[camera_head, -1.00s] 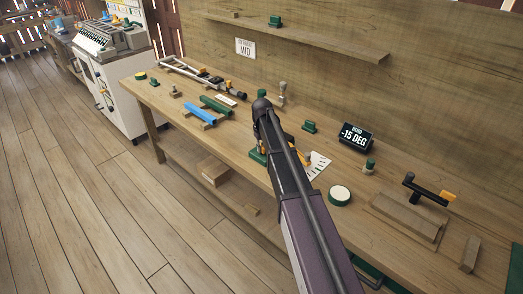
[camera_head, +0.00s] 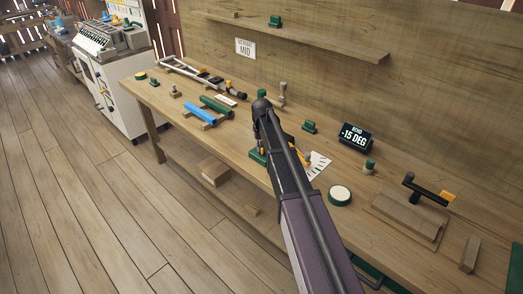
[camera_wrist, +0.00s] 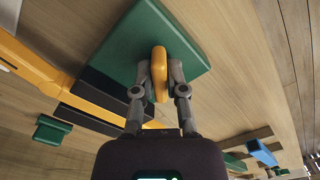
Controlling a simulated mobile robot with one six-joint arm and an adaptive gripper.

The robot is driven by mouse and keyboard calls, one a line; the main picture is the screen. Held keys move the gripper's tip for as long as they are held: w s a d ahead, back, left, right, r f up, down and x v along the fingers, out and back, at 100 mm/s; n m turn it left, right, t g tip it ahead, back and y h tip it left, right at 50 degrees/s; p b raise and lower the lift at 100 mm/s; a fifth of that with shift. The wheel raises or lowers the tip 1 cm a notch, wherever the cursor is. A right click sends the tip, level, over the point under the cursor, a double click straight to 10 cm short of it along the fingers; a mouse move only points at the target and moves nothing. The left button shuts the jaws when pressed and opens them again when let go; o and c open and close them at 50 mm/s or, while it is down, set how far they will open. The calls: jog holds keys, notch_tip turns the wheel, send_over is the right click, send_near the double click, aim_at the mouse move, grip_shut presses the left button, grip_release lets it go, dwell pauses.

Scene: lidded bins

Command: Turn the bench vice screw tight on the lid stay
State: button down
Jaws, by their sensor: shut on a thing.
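The bench vice (camera_wrist: 185,40) has a green body and dark jaw bars and fills the upper middle of the wrist view. My gripper (camera_wrist: 160,72) is shut on its orange screw handle (camera_wrist: 159,62), one finger on each side. A yellow-orange bar (camera_wrist: 35,68), which looks like the lid stay, runs from the left to the dark jaws; how firmly it is clamped cannot be told. In the head view my arm covers the gripper and most of the vice; a green piece of the vice (camera_head: 257,155) shows beside the arm.
The wooden bench (camera_head: 245,180) holds blue and green tubes (camera_head: 200,112), a round white-topped green tin (camera_head: 340,195), a "-15 DEG" sign (camera_head: 357,137) and a black-and-orange handled fixture (camera_head: 428,188). A shelf (camera_head: 310,37) runs along the wall behind. The floor at left is clear.

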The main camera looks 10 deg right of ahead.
jog(key=shift+m, duration=0.3)
jog(key=shift+m, duration=2.4)
jog(key=shift+a+m, duration=0.1)
jog(key=shift+m, duration=1.2)
jog(key=shift+m, duration=1.2)
